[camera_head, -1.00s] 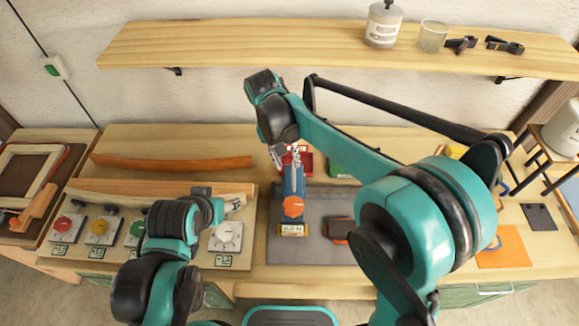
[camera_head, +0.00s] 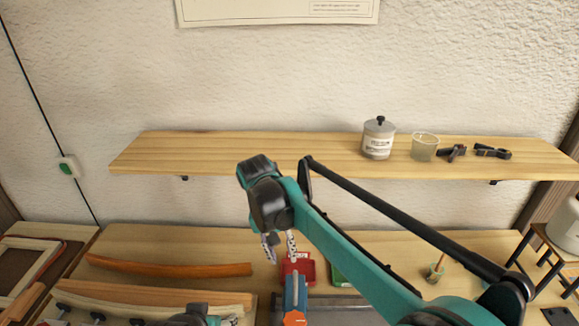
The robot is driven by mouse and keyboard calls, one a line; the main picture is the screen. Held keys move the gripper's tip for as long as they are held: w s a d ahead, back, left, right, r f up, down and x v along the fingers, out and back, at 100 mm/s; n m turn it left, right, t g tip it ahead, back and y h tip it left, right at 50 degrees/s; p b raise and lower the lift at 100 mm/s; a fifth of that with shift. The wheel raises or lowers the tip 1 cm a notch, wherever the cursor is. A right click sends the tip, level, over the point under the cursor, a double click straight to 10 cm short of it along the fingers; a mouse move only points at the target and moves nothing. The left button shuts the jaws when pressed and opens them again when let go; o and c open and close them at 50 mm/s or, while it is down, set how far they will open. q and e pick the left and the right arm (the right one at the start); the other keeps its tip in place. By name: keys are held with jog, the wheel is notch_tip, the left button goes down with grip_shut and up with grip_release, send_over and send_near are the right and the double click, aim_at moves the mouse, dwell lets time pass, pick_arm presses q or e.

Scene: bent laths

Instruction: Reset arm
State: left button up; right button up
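My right arm reaches in from the lower right and bends at a dark wrist. Its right gripper (camera_head: 280,250) hangs below the wrist, pointing down above the bench. Two ribbed grey fingers show apart, with nothing seen between them. Below it, from this angle, are a red bin (camera_head: 305,268) and a blue tool with an orange knob (camera_head: 296,290). My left gripper (camera_head: 229,320) barely shows at the bottom edge, beside a dark piece of my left arm. Its fingers are mostly cut off.
A wall shelf (camera_head: 250,155) holds a lidded canister (camera_head: 378,139), a clear cup (camera_head: 424,147) and black clamps (camera_head: 452,152). A bent brown lath (camera_head: 168,267) lies on the workbench (camera_head: 160,240) at the left. A stool (camera_head: 548,258) stands at the right. A small pot (camera_head: 435,273) is on the bench.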

jog(key=s+d+f+t+y+b, duration=0.1)
jog(key=s+d+f+t+b, duration=0.2)
jog(key=d, duration=0.7)
jog(key=s+d+f+t+y+b, duration=0.1)
jog(key=s+d+f+t+b, duration=0.3)
jog(key=s+d+f+b, duration=0.3)
jog(key=s+d+f, duration=0.4)
jog(key=s+f, duration=0.1)
jog(key=shift+d+f+b, duration=0.2)
jog(key=shift+f+b, duration=0.1)
jog(key=shift+b, duration=0.05)
jog(key=shift+s, duration=0.1)
dwell(0.8)
